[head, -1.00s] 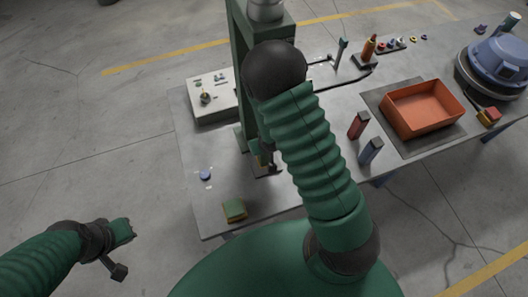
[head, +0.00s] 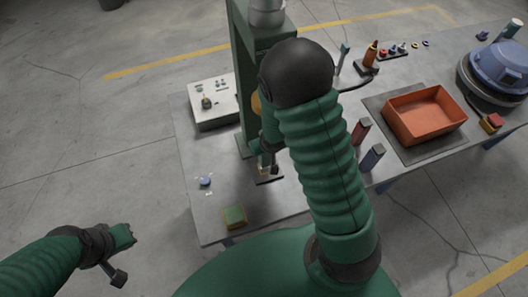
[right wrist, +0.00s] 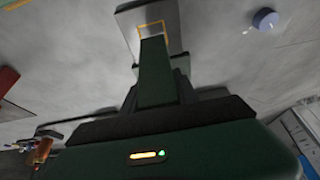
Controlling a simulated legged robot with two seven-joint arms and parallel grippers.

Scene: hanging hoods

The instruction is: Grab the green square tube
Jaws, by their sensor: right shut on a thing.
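A dark green square tube (right wrist: 155,72) stands out from between the dark fingers of my right gripper (right wrist: 155,95) in the right wrist view. The gripper is shut on it. Its far end overlaps an orange square outline on a grey plate (right wrist: 175,18); I cannot tell whether they touch. In the head view my right gripper (head: 268,152) points down in front of the green press column, partly hidden by my arm, and the tube is not clear there. My left gripper (head: 124,256) is open and empty at the lower left, off the table.
A red tube (head: 361,131) and a blue tube (head: 372,157) stand near the orange bin (head: 424,113). A green and yellow block (head: 234,216) sits at the front edge. The press column (head: 242,80) and control box (head: 213,108) stand behind. The front left tabletop is mostly clear.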

